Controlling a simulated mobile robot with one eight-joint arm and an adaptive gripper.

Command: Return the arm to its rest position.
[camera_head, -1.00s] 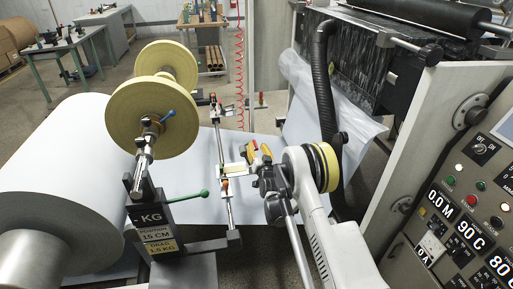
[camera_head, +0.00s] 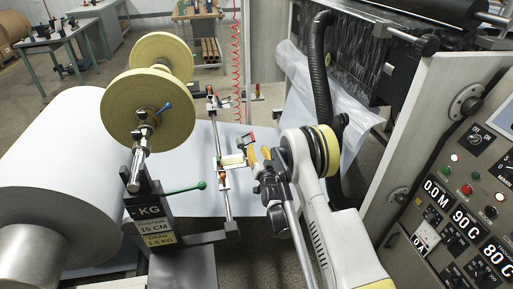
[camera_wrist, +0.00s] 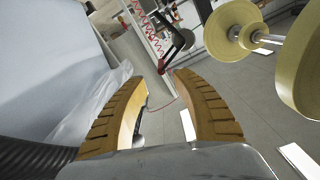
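My arm (camera_head: 322,222) reaches from the lower right of the head view, its wrist tilted toward the crossbar. My gripper (camera_head: 258,153) is beside the metal crossbar (camera_head: 220,160) over the white paper web. In the wrist view, its two yellow ribbed fingers (camera_wrist: 160,105) stand apart with nothing held between them. Whether a fingertip touches the crossbar fittings cannot be told. A small red-tipped part (camera_head: 249,139) shows just behind the fingers.
A large white paper roll (camera_head: 60,170) and yellow tape rolls (camera_head: 148,103) stand left. The control panel (camera_head: 465,205) is close on the right. A black hose (camera_head: 318,75) hangs behind my arm. Workbenches stand at the back left.

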